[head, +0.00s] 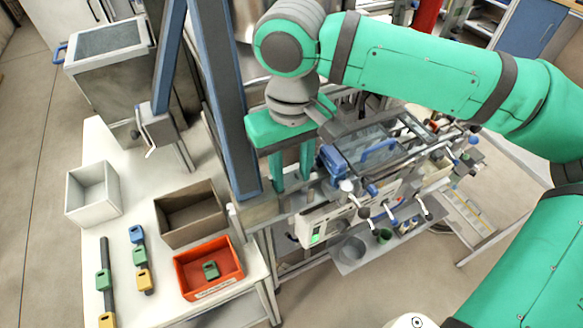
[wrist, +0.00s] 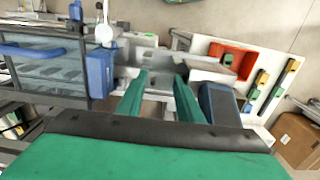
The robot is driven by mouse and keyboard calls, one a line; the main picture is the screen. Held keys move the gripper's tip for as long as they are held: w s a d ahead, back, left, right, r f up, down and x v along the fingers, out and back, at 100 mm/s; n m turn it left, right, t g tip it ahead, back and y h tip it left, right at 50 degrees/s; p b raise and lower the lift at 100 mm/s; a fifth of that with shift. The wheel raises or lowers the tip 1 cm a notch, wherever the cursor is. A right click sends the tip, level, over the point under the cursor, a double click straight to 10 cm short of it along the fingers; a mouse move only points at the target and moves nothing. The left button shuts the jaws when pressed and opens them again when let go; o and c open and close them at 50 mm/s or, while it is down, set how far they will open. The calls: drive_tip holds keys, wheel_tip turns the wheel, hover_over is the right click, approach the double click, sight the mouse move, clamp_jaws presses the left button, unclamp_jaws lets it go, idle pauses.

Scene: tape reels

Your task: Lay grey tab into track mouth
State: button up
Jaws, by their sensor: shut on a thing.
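My gripper (head: 292,184) points down over the machine's near left end, beside the blue upright. In the wrist view its two green fingers (wrist: 161,76) stand a little apart, closed on a grey piece (wrist: 160,86) that I take to be the grey tab. Most of the tab is hidden, and in the head view I cannot make it out. A grey metal part of the machine (wrist: 140,55) lies just beyond the fingertips. I cannot tell which part is the track mouth, or whether the tab touches it.
A blue upright (head: 225,110) and a blue-handled lidded unit (head: 375,150) flank my gripper. The white table (head: 150,305) holds a red tray (head: 208,268) with a green tab, a brown box (head: 190,212), a white box (head: 93,192) and strips of coloured tabs (head: 140,255).

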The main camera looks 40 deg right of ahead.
sight(291, 179)
drive_tip(key=shift+f, duration=0.1)
drive_tip(key=o, duration=0.8)
wheel_tip(291, 179, up, 13)
drive_tip(key=shift+f, duration=0.1)
idle(0.8)
